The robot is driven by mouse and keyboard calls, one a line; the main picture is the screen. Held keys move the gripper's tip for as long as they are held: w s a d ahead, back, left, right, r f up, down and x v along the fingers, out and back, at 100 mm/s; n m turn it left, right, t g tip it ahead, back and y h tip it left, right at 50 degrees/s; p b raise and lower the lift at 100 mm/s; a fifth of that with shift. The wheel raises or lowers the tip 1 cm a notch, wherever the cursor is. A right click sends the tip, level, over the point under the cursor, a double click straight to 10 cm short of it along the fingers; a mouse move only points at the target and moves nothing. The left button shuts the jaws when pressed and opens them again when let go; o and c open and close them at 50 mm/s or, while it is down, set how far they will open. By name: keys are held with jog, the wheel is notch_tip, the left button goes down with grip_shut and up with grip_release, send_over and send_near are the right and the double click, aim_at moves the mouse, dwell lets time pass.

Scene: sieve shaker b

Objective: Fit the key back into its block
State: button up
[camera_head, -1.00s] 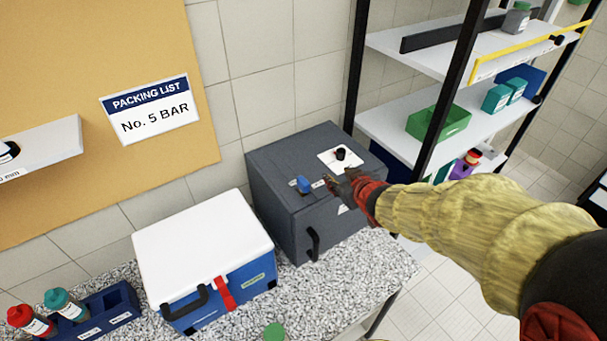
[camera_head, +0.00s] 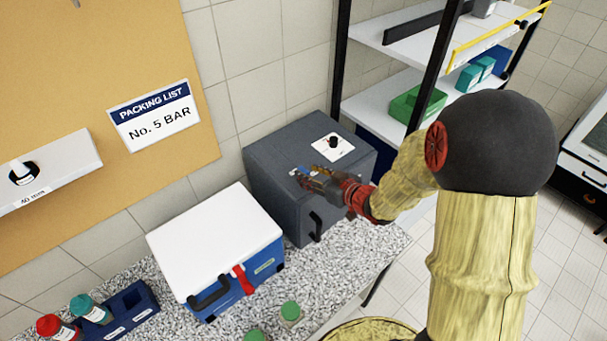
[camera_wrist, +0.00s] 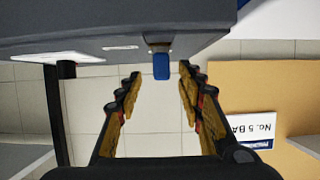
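The blue key (camera_wrist: 161,66) shows in the wrist view at a small block (camera_wrist: 158,43) on top of the dark grey cabinet (camera_wrist: 95,28). I cannot tell how deep it sits in the block. In the head view the cabinet (camera_head: 275,165) stands on the counter, and only a bit of blue shows beside my gripper (camera_head: 306,174). In the wrist view my gripper (camera_wrist: 158,82) is open, its two fingers apart, one on each side of the key's line. Nothing is between the fingers, and the key's end is just beyond or level with the tips.
A black knob (camera_head: 333,141) on a white plate stands on the cabinet behind my gripper. A white-lidded blue cooler (camera_head: 212,240) is to its left. A shelf unit (camera_head: 400,84) with a green bin (camera_head: 418,103) stands to the right. Green-capped bottles (camera_head: 290,312) are at the counter front.

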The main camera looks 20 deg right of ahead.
jog(key=x, duration=0.3)
jog(key=shift+w+a+f, duration=0.2)
jog(key=shift+a, duration=0.05)
jog(key=shift+c, duration=1)
jog(key=c, duration=0.7)
grip_shut()
